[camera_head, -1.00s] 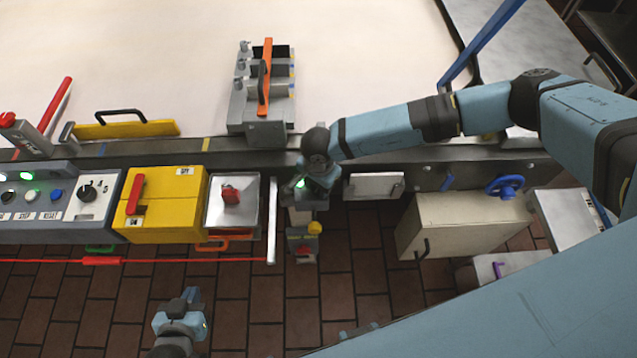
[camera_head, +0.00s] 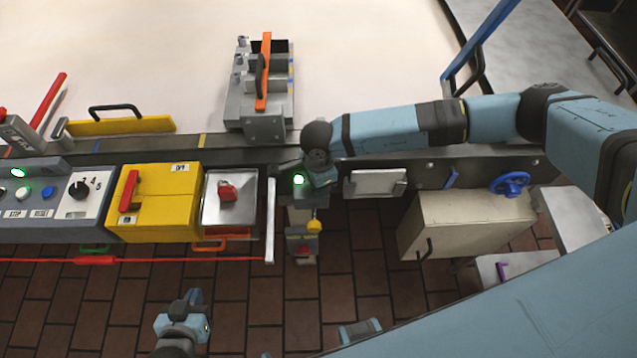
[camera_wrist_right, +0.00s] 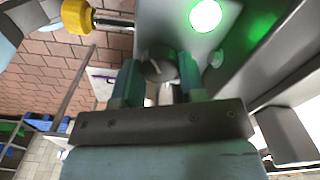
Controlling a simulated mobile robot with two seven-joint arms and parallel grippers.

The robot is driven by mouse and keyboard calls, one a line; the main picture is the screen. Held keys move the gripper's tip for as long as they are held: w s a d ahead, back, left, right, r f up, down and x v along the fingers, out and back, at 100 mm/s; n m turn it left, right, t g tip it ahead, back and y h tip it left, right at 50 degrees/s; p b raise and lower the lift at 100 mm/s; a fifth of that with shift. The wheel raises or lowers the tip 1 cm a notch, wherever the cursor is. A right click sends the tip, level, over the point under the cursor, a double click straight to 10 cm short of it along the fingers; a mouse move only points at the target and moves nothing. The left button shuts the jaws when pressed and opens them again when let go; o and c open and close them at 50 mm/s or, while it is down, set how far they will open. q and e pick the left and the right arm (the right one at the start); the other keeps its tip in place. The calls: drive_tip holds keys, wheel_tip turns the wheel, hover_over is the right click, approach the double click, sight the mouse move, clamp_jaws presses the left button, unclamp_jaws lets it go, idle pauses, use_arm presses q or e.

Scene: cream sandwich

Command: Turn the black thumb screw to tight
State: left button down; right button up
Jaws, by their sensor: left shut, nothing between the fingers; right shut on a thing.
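The black thumb screw (camera_wrist_right: 157,62) shows in the right wrist view as a dark round knob with a pale line across it. It sits on a grey housing beside a green lamp (camera_wrist_right: 205,15). My right gripper (camera_wrist_right: 160,75) has its two fingers on either side of the knob and is shut on it. In the head view my right wrist hides the knob, and the green lamp shows beside the wrist (camera_head: 298,180). My left gripper (camera_head: 184,308) is shut and empty, low in the head view over the tiled floor, well away from the screw.

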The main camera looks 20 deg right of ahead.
drive_tip(key=m+b, duration=0.2)
drive_tip(key=m, duration=0.4)
drive_tip(key=m+b, duration=0.1)
drive_tip(key=m, duration=0.2)
drive_tip(key=shift+s, duration=0.1)
drive_tip(key=m+b, duration=0.1)
drive_tip(key=m, duration=0.1)
drive_tip(key=shift+m, duration=0.4)
drive_tip(key=m, duration=0.2)
drive_tip(key=shift+m, duration=0.4)
drive_tip(key=m, duration=0.3)
drive_tip(key=shift+a+m, duration=0.1)
drive_tip(key=shift+m, duration=0.2)
drive_tip(key=m, duration=0.6)
drive_tip(key=shift+r, duration=0.1)
drive_tip(key=o, duration=0.9)
